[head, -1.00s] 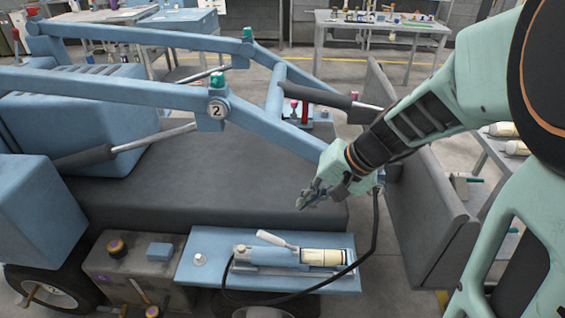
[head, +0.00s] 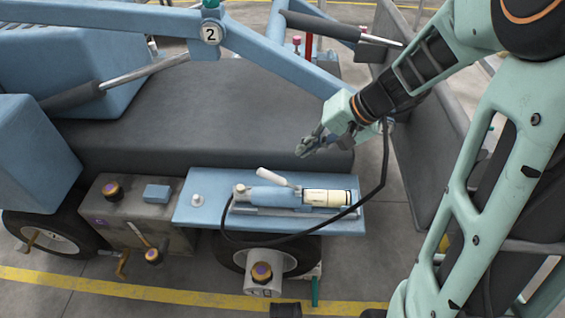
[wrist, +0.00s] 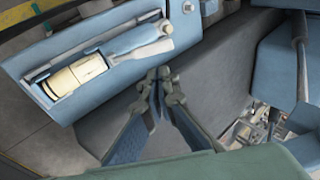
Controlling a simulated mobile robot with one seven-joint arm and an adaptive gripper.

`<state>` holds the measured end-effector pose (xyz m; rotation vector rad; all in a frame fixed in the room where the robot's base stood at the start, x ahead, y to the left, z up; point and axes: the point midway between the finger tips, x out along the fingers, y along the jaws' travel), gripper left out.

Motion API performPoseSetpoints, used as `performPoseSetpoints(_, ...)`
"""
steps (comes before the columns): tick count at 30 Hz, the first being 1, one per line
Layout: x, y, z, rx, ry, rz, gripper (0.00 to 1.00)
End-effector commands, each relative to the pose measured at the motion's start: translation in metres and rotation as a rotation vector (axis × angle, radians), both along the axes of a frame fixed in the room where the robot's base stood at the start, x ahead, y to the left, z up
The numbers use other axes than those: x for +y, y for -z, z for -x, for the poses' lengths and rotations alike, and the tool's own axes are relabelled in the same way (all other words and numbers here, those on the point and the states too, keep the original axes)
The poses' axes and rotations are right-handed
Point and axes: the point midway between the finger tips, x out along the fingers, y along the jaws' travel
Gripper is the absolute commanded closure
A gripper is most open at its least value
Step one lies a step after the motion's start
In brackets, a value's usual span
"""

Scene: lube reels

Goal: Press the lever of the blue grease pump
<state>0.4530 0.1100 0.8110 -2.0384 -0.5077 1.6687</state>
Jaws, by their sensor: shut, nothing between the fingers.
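The blue grease pump (head: 270,197) lies on a light blue shelf (head: 190,213) on the machine's side. Its white lever (head: 274,177) slants up to the left above the pump body. A cream cartridge (head: 327,197) forms the pump's right end. My gripper (head: 301,151) is shut and empty, above and to the right of the lever, apart from it. In the wrist view the pump (wrist: 137,38) is at upper left, and my closed fingertips (wrist: 160,75) are below and right of it.
A black hose (head: 384,165) runs from near my wrist down around the pump. A dark grey panel (head: 425,165) stands right of the shelf. A blue frame arm (head: 285,65) crosses behind my gripper. A grey box with knobs (head: 125,205) is left.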

Motion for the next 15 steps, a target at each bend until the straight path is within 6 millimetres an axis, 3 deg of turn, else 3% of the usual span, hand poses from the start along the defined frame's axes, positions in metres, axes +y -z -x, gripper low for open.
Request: performPoseSetpoints(15, 0.053, 0.082, -0.018, 0.004, -0.003, 0.001, 1.0)
